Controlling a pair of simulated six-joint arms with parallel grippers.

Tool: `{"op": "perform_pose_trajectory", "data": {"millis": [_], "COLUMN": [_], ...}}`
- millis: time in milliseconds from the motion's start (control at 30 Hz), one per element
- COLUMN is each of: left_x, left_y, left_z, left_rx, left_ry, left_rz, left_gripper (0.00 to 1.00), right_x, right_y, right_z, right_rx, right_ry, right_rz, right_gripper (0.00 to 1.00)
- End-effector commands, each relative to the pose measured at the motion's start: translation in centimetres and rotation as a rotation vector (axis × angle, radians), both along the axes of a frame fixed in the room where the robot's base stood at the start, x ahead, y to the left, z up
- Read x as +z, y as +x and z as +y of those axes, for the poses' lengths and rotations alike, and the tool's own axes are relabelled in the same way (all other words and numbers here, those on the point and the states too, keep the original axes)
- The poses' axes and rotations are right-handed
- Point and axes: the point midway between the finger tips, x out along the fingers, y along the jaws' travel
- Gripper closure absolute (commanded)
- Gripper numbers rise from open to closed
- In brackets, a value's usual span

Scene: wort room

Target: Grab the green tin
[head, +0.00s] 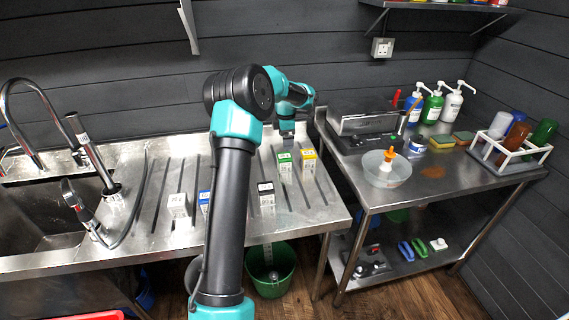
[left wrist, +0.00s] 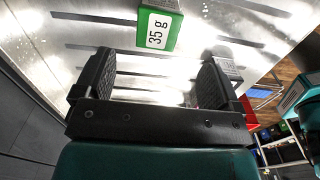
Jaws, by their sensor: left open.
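The green tin (head: 285,167) is a small upright box with a white label, standing on the ribbed steel drainboard in the head view. In the left wrist view the green tin (left wrist: 174,37) shows a "35 g" label and lies just ahead of the open fingers, about midway between them. My left gripper (head: 286,138) is just behind the tin in the head view, partly hidden by its own wrist. It also shows in the left wrist view (left wrist: 157,68), open with nothing between its fingers. My right gripper is not in view.
An orange tin (head: 308,162) stands close right of the green one. A black-topped tin (head: 266,194), a blue tin (head: 204,197) and a white tin (head: 178,206) stand nearer the front. A sink (head: 45,215) is at left; a steel side table (head: 440,187) is at right.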

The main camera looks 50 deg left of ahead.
Motion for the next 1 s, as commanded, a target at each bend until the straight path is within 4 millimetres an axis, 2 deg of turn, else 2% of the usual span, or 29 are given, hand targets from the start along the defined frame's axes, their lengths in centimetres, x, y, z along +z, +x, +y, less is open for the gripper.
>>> {"op": "perform_pose_trajectory", "data": {"millis": [200, 333, 467, 800, 1000], "left_x": [-3.8, -5.5, -6.2, -6.4, -8.3], "left_y": [-0.1, 0.0, 0.0, 0.0, -0.3], "left_z": [0.0, 0.0, 0.0, 0.1, 0.3], "left_rx": [0.001, 0.001, 0.001, 0.001, 0.002], "left_ry": [-0.001, 0.001, 0.001, 0.001, 0.000], "left_rz": [0.003, 0.001, -0.001, -0.001, 0.001], "left_gripper": [0.11, 0.11, 0.11, 0.11, 0.11], "right_x": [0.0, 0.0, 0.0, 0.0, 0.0], "right_y": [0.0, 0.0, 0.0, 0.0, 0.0], "right_z": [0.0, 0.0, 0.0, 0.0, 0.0], "right_rx": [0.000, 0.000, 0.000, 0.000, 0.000], "right_ry": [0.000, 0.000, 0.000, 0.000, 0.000], "right_rz": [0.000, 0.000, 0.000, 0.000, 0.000], "right_gripper": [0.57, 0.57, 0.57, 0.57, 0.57]}}
